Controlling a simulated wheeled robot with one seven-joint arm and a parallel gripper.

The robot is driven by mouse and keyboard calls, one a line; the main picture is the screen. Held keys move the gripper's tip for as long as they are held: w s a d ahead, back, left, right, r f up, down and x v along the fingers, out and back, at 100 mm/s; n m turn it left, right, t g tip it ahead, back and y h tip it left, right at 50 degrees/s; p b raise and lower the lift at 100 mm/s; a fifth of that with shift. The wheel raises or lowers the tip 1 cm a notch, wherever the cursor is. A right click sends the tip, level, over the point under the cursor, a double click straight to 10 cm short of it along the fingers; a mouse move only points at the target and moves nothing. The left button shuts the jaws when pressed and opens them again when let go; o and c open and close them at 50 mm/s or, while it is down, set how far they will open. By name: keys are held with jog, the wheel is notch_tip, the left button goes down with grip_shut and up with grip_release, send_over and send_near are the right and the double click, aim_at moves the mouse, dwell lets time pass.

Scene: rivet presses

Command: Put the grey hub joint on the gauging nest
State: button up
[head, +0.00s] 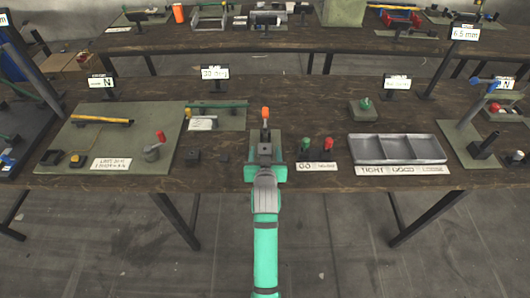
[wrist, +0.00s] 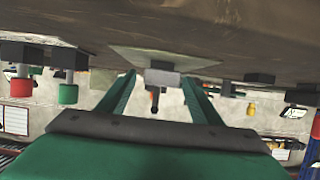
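My gripper (head: 266,163) is at the front edge of the near table, its two green fingers apart with a gap between them. In the wrist view the open fingers (wrist: 158,82) point at a small grey block (wrist: 161,77) with a dark, orange-tipped lever, on a pale plate. In the head view the orange tip (head: 265,113) stands just beyond my gripper, which partly covers the block. I cannot tell whether a finger touches it. I cannot tell for sure which piece is the grey hub joint or which fixture is the gauging nest.
Small dark blocks (head: 192,157) lie left of my gripper. Green and red knobs (head: 328,145) stand close to its right, and a grey three-compartment tray (head: 398,148) lies farther right. A mat (head: 75,135) with a yellow bar is at left. A plate with a green part (head: 364,110) sits behind the tray.

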jog(key=shift+s+r, duration=0.1)
jog(key=shift+r, duration=0.1)
jog(key=v, duration=1.1)
jog(key=shift+s+r, duration=0.15)
jog(key=shift+s, duration=0.1)
jog(key=s+f, duration=0.5)
jog(key=s, duration=0.4)
jog(key=s+f, duration=0.4)
jog(key=s, duration=0.5)
jog(key=s+r+t, duration=0.1)
jog(key=s+r, duration=0.2)
jog(key=s, duration=1.5)
jog(key=shift+s+a+t, duration=0.15)
jog(key=shift+s+t, duration=0.2)
jog(key=shift+t, duration=0.05)
jog(key=shift+r, duration=0.1)
